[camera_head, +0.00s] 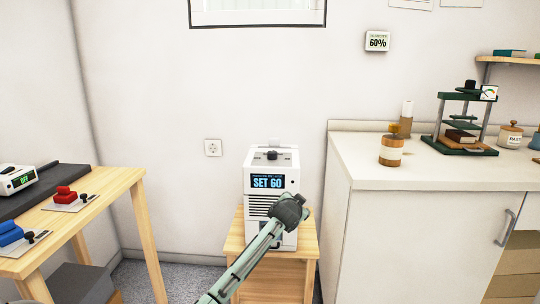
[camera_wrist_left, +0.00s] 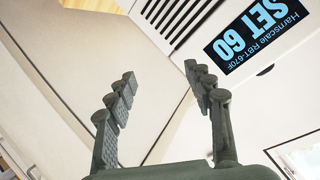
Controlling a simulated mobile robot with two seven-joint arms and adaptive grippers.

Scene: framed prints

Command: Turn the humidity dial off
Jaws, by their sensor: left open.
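The white humidifier (camera_head: 259,205) stands on a small wooden stand. Its blue-lit display (camera_head: 267,182) reads "SET 60". A dark knob (camera_head: 272,154), which looks like the dial, sits on its top. My left gripper (camera_head: 291,207) is in front of the humidifier at the lower right of its front, below the display and the knob. In the left wrist view the gripper (camera_wrist_left: 159,75) is open with nothing between its fingers, and the display (camera_wrist_left: 256,32) shows at the upper right. My right gripper is in neither view.
A wall readout (camera_head: 377,41) shows 60%. A white cabinet (camera_head: 365,172) stands close on the right, with a jar (camera_head: 391,151) and a press (camera_head: 462,138) on top. A wooden table (camera_head: 112,184) is at left. The space above the humidifier is clear.

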